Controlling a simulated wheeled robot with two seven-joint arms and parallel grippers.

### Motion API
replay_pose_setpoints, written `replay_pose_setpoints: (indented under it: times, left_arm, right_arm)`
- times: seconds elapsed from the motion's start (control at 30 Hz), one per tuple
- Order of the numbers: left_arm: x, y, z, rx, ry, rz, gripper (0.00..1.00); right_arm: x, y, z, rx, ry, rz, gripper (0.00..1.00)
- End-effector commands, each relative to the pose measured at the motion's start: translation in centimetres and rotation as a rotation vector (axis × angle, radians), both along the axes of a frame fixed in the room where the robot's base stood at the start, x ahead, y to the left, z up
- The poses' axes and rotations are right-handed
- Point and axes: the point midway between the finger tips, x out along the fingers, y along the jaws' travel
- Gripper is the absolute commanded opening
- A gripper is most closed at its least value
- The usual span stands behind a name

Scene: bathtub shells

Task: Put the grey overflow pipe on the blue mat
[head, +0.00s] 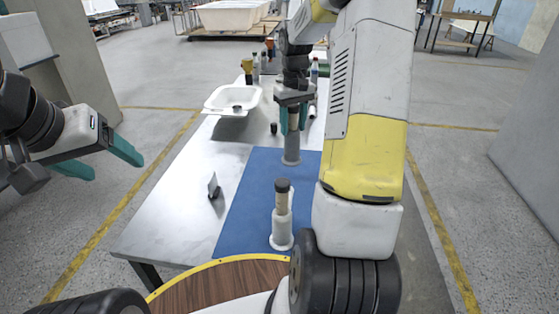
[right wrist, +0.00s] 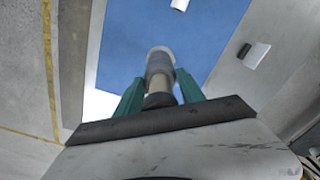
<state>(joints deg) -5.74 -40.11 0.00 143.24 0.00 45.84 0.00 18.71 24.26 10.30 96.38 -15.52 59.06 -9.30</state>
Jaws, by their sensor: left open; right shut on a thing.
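The grey overflow pipe (head: 292,147) is upright between the teal fingers of my right gripper (head: 293,118), which is shut on it near its dark top. Its wide pale foot is over the far part of the blue mat (head: 250,190); I cannot tell whether it touches. In the right wrist view the pipe (right wrist: 160,66) runs out from between the fingers (right wrist: 160,92) with the blue mat (right wrist: 122,60) behind its end. My left gripper (head: 108,160) is open and empty, left of the table and away from the mat.
A pale pipe-like piece with a dark cap (head: 282,218) stands on the near part of the mat. A small grey bracket (head: 214,187) is left of the mat. A white basin (head: 226,99) and several bottles (head: 256,68) are farther back on the white table (head: 165,220).

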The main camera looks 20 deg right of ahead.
Motion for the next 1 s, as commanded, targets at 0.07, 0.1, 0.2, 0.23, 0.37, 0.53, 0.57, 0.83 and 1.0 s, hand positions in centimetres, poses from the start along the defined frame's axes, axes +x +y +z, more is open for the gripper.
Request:
replay_pose_setpoints:
  times: [0.07,0.1,0.2,0.23,0.37,0.53,0.57,0.83,1.0]
  left_arm:
    - [0.0,0.0,0.0,0.0,0.0,0.0,0.71]
    - [0.0,0.0,0.0,0.0,0.0,0.0,0.71]
    - [0.0,0.0,0.0,0.0,0.0,0.0,0.71]
    - [0.0,0.0,0.0,0.0,0.0,0.0,0.71]
    - [0.0,0.0,0.0,0.0,0.0,0.0,0.71]
    - [0.0,0.0,0.0,0.0,0.0,0.0,0.71]
    - [0.0,0.0,0.0,0.0,0.0,0.0,0.71]
    - [0.0,0.0,0.0,0.0,0.0,0.0,0.71]
    - [0.0,0.0,0.0,0.0,0.0,0.0,0.71]
  right_arm:
    - [-0.1,0.0,-1.8,0.001,0.005,0.001,0.0]
    - [-0.1,0.0,-2.5,0.001,0.005,0.0,0.0]
    - [-0.1,0.0,-4.0,0.002,0.003,0.0,0.0]
    - [0.0,0.0,-4.3,0.001,0.002,0.0,0.0]
    - [-0.1,0.0,-5.1,0.0,0.002,0.0,0.0]
    - [-0.1,0.0,-7.4,0.002,0.003,-0.001,0.0]
    - [-0.1,0.0,-7.8,0.002,0.003,-0.001,0.0]
    - [0.0,0.0,-8.5,0.0,0.0,0.0,0.0]
    - [-0.1,0.0,-8.8,0.0,0.001,0.0,0.48]
